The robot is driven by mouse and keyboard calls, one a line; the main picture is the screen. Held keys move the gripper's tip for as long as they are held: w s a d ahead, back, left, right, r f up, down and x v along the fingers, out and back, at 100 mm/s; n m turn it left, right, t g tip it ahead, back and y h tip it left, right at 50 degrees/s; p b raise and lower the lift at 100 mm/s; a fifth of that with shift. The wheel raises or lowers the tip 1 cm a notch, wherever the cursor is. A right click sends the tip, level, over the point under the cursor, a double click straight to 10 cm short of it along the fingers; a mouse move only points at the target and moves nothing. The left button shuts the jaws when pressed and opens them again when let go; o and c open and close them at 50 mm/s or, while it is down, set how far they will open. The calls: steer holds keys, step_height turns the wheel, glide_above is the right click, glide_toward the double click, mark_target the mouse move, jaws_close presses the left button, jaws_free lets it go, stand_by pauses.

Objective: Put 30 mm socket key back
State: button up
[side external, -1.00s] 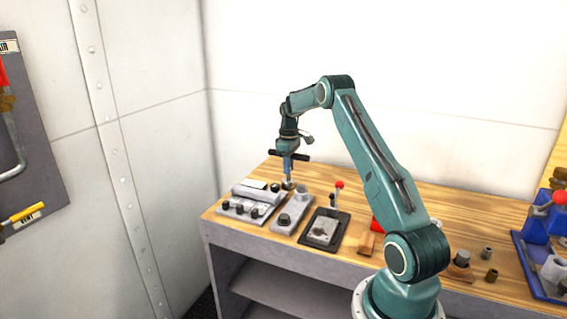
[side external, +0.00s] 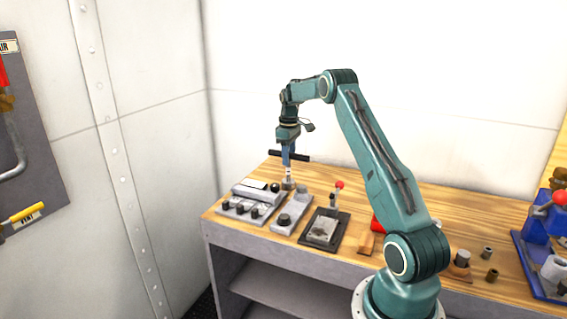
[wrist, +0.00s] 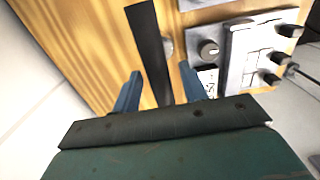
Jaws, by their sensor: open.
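The socket key has a black crossbar handle (side external: 275,152) and a light shaft that runs down to a small round holder (side external: 288,184) at the back left of the bench. It stands upright there; whether its lower end is fully seated is hidden. My gripper (side external: 288,165) is at the key, pointing down, with its blue fingers around the upper shaft near the crossbar. In the wrist view my gripper (wrist: 160,70) is open, with the dark crossbar (wrist: 148,35) running between the two fingers and gaps on both sides.
A grey control box with knobs (side external: 252,200) and a grey block with a knob (side external: 284,220) stand just in front. A black-based plate (side external: 324,230) and a red-knobbed lever (side external: 339,185) are to the right. A blue device (side external: 540,225) is far right. The wall is close behind.

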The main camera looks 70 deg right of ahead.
step_height(320, 180, up, 8)
steer(key=shift+f, duration=0.1)
stand_by(0.6)
steer(key=shift+a+r, duration=0.25)
steer(key=s+a+r+t, duration=0.1)
steer(key=a+r, duration=0.4)
steer(key=a, duration=0.3)
steer(key=s+a+r+t+h, duration=0.1)
steer(key=a+r, duration=0.3)
steer(key=a, duration=0.5)
steer(key=s+a+r, duration=0.1)
steer(key=a+r, duration=0.4)
steer(key=a, duration=0.3)
steer(key=s+a+f+t, duration=0.1)
steer(key=s+a+f, duration=0.2)
steer(key=s+a, duration=0.6)
steer(key=s+a+f+t+y, duration=0.1)
steer(key=s+a+f+t, duration=0.1)
steer(key=s+a, duration=0.7)
steer(key=shift+s+f+t, duration=0.3)
steer(key=shift+s+f, duration=0.35)
steer(key=shift+s, duration=0.65)
